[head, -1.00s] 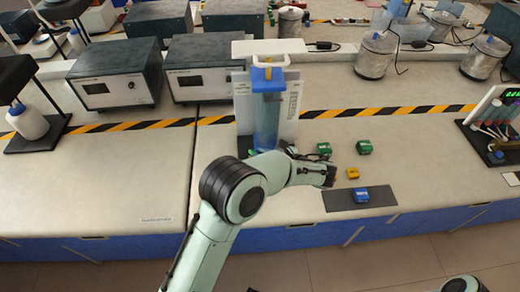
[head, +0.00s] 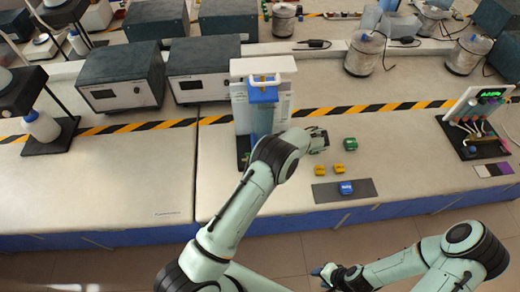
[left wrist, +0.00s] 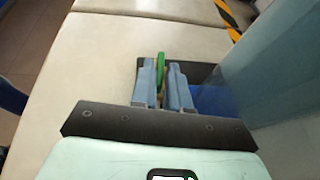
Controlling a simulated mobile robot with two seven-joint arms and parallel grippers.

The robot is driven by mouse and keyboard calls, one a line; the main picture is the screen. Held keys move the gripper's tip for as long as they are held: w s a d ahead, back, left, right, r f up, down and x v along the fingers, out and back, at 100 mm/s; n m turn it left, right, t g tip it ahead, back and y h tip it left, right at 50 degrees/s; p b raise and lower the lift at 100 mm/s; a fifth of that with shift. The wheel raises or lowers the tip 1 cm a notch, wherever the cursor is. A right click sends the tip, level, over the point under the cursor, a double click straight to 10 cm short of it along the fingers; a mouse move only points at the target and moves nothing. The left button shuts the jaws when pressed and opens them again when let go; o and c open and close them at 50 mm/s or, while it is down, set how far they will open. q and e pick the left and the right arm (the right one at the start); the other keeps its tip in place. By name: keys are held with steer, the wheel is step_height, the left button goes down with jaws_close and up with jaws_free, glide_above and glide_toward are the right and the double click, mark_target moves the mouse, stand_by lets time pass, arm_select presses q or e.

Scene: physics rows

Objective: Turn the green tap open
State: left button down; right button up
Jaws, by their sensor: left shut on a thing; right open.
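The green tap (left wrist: 160,66) shows in the left wrist view as a thin green lever standing between the fingers of my left gripper (left wrist: 164,88). The grey-blue fingers are shut on it. The tall, see-through blue tank (left wrist: 278,75) rises just to the right in that view. My right gripper (head: 325,272) is open and empty, low in front of the bench over the floor.
A green block (head: 350,144), two yellow blocks (head: 329,170) and a blue block (head: 346,187) on a dark mat (head: 325,192) lie right of the tank. Grey instrument boxes (head: 121,80) stand behind left. The bench's left front is clear.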

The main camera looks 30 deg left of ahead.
arm_select(q)
steer(key=shift+r, duration=0.15)
steer(key=c, duration=1.2)
jaws_free()
steer(key=shift+d, duration=0.1)
